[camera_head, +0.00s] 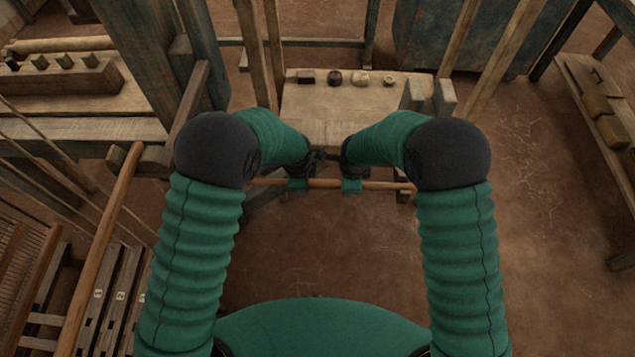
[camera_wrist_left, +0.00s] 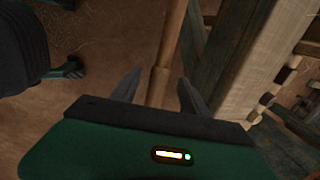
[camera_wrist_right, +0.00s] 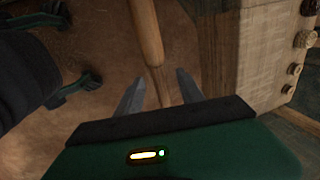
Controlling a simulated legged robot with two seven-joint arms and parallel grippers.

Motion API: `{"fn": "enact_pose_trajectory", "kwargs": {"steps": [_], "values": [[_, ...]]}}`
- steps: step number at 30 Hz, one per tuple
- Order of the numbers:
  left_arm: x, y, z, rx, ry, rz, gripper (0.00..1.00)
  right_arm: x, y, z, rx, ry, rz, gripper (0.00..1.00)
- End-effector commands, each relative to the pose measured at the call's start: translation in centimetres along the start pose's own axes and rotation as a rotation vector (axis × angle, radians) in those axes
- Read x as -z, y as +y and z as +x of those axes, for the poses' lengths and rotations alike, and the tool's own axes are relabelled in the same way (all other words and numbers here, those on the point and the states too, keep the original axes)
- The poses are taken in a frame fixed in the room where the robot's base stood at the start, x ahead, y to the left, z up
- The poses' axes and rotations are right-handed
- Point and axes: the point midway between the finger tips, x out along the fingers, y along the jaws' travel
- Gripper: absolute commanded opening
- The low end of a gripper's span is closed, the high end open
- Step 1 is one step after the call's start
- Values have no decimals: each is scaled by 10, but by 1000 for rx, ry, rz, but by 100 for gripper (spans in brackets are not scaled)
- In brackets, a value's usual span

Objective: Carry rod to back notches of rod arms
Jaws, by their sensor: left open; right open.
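A thin wooden rod (camera_head: 385,185) lies crosswise in the head view, in front of the pale wooden bench. It also shows in the left wrist view (camera_wrist_left: 166,50) and the right wrist view (camera_wrist_right: 147,35). My left gripper (camera_head: 298,184) and right gripper (camera_head: 351,185) are at the rod's middle, close together. Both are open. In the left wrist view the rod runs between the spread fingers (camera_wrist_left: 158,90). In the right wrist view it also lies between the spread fingers (camera_wrist_right: 158,92). I cannot make out the rod arms' notches; my arms cover part of that area.
The pale bench (camera_head: 318,105) holds several small round pieces at its back edge. The loom's heavy timbers (camera_head: 140,50) stand at left, with a sloping wooden bar (camera_head: 100,250) nearer me. A side bench (camera_head: 598,110) stands at right. The floor (camera_head: 540,220) at right is clear.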

Motion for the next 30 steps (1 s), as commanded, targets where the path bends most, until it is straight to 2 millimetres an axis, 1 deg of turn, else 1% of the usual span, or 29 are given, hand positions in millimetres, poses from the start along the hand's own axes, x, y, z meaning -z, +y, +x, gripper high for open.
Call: {"fn": "enact_pose_trajectory", "kwargs": {"steps": [1, 4, 12, 14, 21, 23, 24, 25, 30], "values": [[0, 0, 5, 0, 0, 0, 53, 0, 0, 5, -2, 0, 0, 45], [0, 0, 10, 1, 0, 0, 53, 0, 1, 11, -1, 0, -1, 45], [0, 0, 12, 1, 0, 0, 53, 0, 0, 12, 0, 0, -1, 45], [0, 0, 12, 1, 0, 0, 46, 0, 0, 12, 0, 0, -1, 38], [0, 0, 12, 1, 0, 0, 15, 0, 0, 12, 0, 0, -1, 7], [0, 0, 12, 1, 0, 0, 7, 0, 0, 12, 0, 0, -1, 0], [0, 0, 12, 1, 0, 0, 2, 0, 0, 12, 0, 0, -1, 0], [0, 0, 12, 1, 0, 0, 0, 0, 0, 12, 0, 0, -1, 0], [0, 0, 12, 1, 0, 0, 0, 0, 0, 12, 0, 0, 0, 0]]}}
